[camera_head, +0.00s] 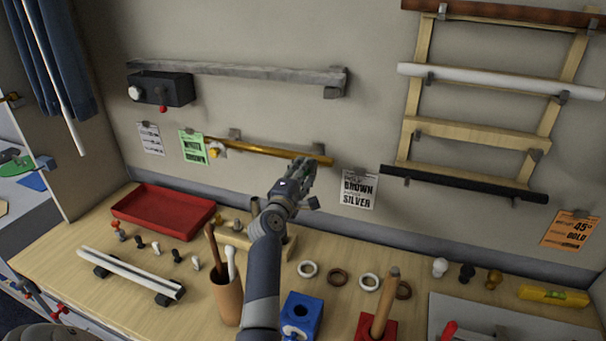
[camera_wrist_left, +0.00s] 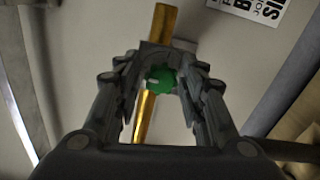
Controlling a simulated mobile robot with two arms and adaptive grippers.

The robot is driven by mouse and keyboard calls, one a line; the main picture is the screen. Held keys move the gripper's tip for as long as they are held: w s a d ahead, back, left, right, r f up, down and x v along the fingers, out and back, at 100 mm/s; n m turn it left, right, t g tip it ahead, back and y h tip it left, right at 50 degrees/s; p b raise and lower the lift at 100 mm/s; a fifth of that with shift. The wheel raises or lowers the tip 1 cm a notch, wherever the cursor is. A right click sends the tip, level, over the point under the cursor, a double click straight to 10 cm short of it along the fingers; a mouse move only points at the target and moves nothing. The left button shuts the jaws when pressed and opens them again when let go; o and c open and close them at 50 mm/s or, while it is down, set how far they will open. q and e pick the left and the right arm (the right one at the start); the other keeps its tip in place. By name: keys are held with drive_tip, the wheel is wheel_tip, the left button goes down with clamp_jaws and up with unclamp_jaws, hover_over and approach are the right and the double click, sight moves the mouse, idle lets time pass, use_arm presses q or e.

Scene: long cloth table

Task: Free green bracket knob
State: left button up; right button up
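The green bracket knob (camera_wrist_left: 160,79) shows in the left wrist view, in front of a grey bracket (camera_wrist_left: 184,45) and the gold rod (camera_wrist_left: 145,116). My left gripper (camera_wrist_left: 159,88) is open, with a finger on each side of the knob; narrow gaps seem to remain, and contact is not clear. In the head view my left gripper (camera_head: 297,174) is at the right end of the gold rod (camera_head: 265,149) on the wall and hides most of the knob. My right gripper is not in view.
A brown cup (camera_head: 228,299) with tools stands by my left forearm. A red tray (camera_head: 163,212), a white rail (camera_head: 130,272), rings (camera_head: 308,269) and blocks (camera_head: 301,316) lie on the table.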

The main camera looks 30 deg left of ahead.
use_arm(q)
drive_tip(key=shift+f, duration=0.1)
drive_tip(key=v, duration=0.7)
drive_tip(key=shift+s, duration=0.25)
idle(0.6)
